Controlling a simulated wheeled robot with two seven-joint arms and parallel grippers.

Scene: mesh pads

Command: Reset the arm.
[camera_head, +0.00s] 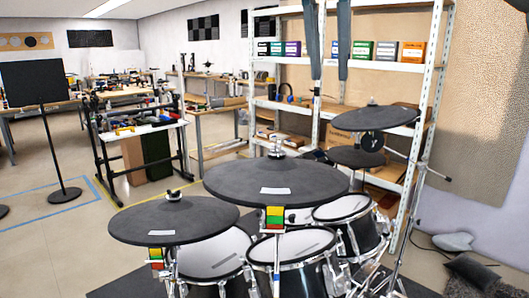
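Two dark grey-blue fingers of my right gripper (329,76) hang down from the top edge, right of centre. They are apart with nothing between them, in front of the white shelf. My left gripper is not in view. A drum set stands below and in front: a large dark cymbal pad (235,184) in the middle, another cymbal pad (140,224) at left, and one (374,118) farther back at right. Mesh drum pads (213,254) with pale heads sit beneath them. My gripper appears well above the drums, touching none of them.
A white metal shelf (432,75) with coloured boxes (362,50) stands behind the drums. A black panel stand (42,130) is at left, beside a black frame table (142,128). Workbenches line the back. Bare floor (70,235) lies at left.

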